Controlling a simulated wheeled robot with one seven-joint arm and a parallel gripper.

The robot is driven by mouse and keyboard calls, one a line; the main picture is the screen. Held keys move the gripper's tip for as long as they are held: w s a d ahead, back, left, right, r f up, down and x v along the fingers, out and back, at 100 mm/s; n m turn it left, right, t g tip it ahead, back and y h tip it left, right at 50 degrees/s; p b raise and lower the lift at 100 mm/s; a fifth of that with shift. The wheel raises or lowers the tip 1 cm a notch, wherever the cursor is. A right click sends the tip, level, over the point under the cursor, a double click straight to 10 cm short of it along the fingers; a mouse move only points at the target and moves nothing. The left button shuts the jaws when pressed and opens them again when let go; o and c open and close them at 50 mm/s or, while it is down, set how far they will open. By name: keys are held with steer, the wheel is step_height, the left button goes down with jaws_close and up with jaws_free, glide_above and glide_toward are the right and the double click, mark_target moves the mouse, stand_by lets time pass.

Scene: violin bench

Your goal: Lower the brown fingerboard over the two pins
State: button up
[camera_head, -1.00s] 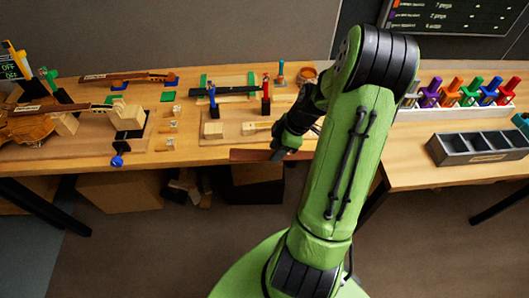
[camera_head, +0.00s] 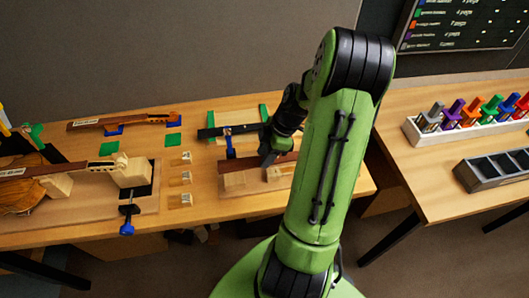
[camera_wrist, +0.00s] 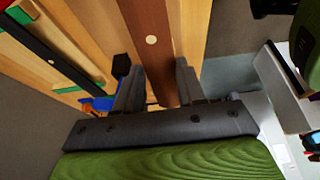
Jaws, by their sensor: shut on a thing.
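The brown fingerboard (camera_wrist: 146,18) is a long dark-brown strip with one pale round spot, seen in the wrist view. It runs between the two fingers of my gripper (camera_wrist: 158,80), which is shut on it. In the head view my gripper (camera_head: 267,156) hangs over a base board with pale wooden blocks, and the fingerboard (camera_head: 245,164) shows as a thin brown strip above those blocks. I cannot make out the two pins; they are too small or hidden. My arm hides the right part of this spot.
A black strip (camera_head: 228,131) with green pieces at its ends lies just behind. A blue clamp (camera_head: 230,149) stands close to the left. A violin (camera_head: 22,190) and a block clamp (camera_head: 127,223) are further left. A grey tray (camera_head: 497,168) stands on the right table.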

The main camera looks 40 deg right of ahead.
steer(key=shift+w+f, duration=0.1)
steer(key=shift+w, duration=0.1)
steer(key=shift+f+b, duration=0.3)
steer(key=shift+b, duration=0.15)
step_height(320, 180, down, 4)
steer(key=b, duration=0.4)
steer(key=shift+f, duration=0.15)
steer(key=shift+b, duration=0.5)
stand_by(0.4)
steer(key=shift+f+b, duration=0.45)
steer(key=shift+f, duration=0.05)
steer(key=shift+f+b, duration=0.4)
steer(key=shift+b, duration=0.4)
stand_by(1.1)
